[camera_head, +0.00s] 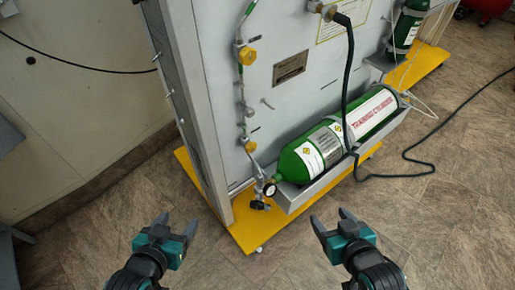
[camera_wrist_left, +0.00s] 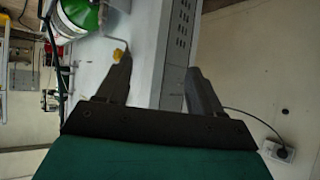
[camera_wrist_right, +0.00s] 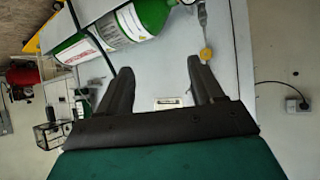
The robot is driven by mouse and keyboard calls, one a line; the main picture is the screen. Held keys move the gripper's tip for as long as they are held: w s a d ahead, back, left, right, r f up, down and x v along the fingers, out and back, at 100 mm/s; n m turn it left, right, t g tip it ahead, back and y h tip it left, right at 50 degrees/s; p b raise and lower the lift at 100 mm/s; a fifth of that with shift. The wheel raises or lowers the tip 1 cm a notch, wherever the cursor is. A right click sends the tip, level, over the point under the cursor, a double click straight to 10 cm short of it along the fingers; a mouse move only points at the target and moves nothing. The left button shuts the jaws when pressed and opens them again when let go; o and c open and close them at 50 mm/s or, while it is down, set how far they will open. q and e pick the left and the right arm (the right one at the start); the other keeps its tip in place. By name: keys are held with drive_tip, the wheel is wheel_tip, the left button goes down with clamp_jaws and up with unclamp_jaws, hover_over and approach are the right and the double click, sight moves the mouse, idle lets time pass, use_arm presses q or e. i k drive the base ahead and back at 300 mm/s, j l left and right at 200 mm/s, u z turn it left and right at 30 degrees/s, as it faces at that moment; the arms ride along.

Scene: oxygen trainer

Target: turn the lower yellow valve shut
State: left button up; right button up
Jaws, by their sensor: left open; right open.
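The lower yellow valve (camera_head: 250,146) is a small yellow knob on the pipe running down the left side of the grey panel. My left gripper (camera_head: 179,223) is open and empty, low and left of the panel in the head view. My right gripper (camera_head: 329,215) is open and empty, in front of the cylinder tray. Both are well apart from the valves. One yellow knob (camera_wrist_left: 118,55) shows by a finger in the left wrist view, and one (camera_wrist_right: 206,54) in the right wrist view; I cannot tell which valve.
A green cylinder (camera_head: 300,160) lies in a grey tray (camera_head: 318,184) right of the lower valve. A gauge (camera_head: 269,189) and dark knob (camera_head: 259,205) sit at its near end. A black hose (camera_head: 349,75) hangs before the panel.

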sight(251, 146)
drive_tip(key=k+j+u, duration=0.1)
drive_tip(key=k+u, duration=0.15)
drive_tip(key=k, duration=0.4)
drive_tip(key=u, duration=1.45)
drive_tip(key=l+u, duration=0.3)
drive_tip(key=k+l+u, duration=0.1)
drive_tip(key=l+u, duration=0.25)
drive_tip(key=k+l, duration=0.15)
drive_tip(key=l, duration=0.25)
drive_tip(key=k+l, duration=0.1)
drive_tip(key=l, duration=0.3)
drive_tip(key=k+l, duration=0.15)
drive_tip(key=l, duration=0.25)
drive_tip(key=k+l, duration=0.15)
drive_tip(key=l, duration=0.2)
drive_tip(key=k+l, duration=0.1)
drive_tip(key=l, duration=0.3)
drive_tip(key=k+l, duration=0.15)
drive_tip(key=l, duration=0.25)
drive_tip(key=k+l, duration=0.15)
drive_tip(key=l, duration=0.25)
drive_tip(key=k+l, duration=0.1)
drive_tip(key=l, duration=0.3)
